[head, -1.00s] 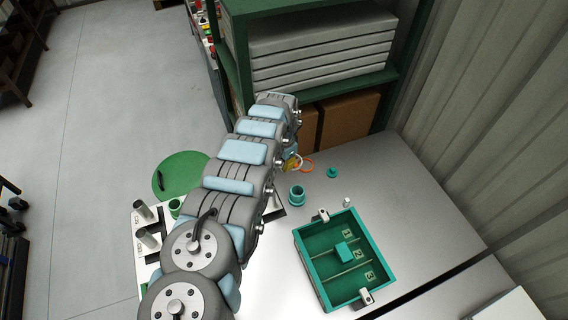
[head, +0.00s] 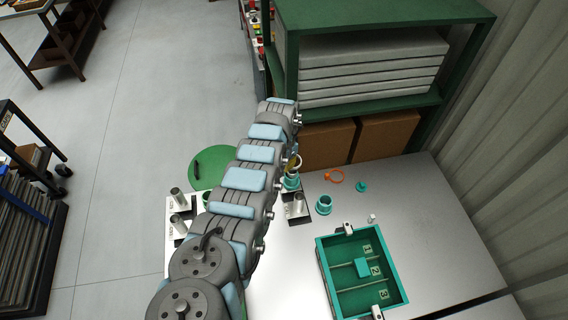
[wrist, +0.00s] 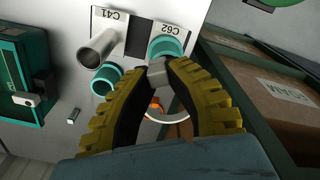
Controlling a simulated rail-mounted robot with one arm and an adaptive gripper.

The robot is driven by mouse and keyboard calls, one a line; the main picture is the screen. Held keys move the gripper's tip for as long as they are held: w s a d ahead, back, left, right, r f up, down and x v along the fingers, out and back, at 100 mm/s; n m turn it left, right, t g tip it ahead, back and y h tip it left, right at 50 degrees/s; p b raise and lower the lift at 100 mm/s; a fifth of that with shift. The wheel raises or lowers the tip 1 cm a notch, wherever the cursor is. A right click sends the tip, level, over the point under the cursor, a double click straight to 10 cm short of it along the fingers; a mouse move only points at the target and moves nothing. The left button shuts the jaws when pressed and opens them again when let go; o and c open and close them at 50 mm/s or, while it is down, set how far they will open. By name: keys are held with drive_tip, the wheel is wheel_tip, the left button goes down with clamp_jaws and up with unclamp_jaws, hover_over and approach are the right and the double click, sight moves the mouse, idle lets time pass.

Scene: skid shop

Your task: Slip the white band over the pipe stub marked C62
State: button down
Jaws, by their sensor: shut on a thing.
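My gripper (wrist: 159,76) has yellow ridged fingers whose tips come together at a pale grey piece. A thin white band (wrist: 181,119) shows as an arc between the fingers in the wrist view; its far part is hidden. The stub spot marked C62 (wrist: 163,28) is just beyond the fingertips, with a teal ring-shaped piece (wrist: 168,47) there. Whether bare pipe stands inside that piece cannot be told. In the head view my gripper (head: 293,166) is just above this teal piece (head: 291,184). The band looks apart from the stub.
A bare metal pipe (wrist: 98,48) marked C41 stands beside C62. A teal collar (head: 324,204), an orange ring (head: 334,175), a small teal part (head: 361,186) and a teal tray (head: 322,262) are on the bench. A green shelf (head: 285,55) with cardboard boxes stands behind.

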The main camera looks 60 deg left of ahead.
wheel_tip(320, 180, down, 2)
drive_tip(key=shift+s+f+b, duration=0.1)
drive_tip(key=shift+f+b, duration=0.05)
drive_tip(key=shift+b, duration=0.85)
drive_tip(key=shift+f+b, duration=0.65)
drive_tip(key=shift+f, duration=0.3)
drive_tip(key=shift+f+b, duration=1.3)
drive_tip(key=shift+f, duration=0.8)
idle(3.8)
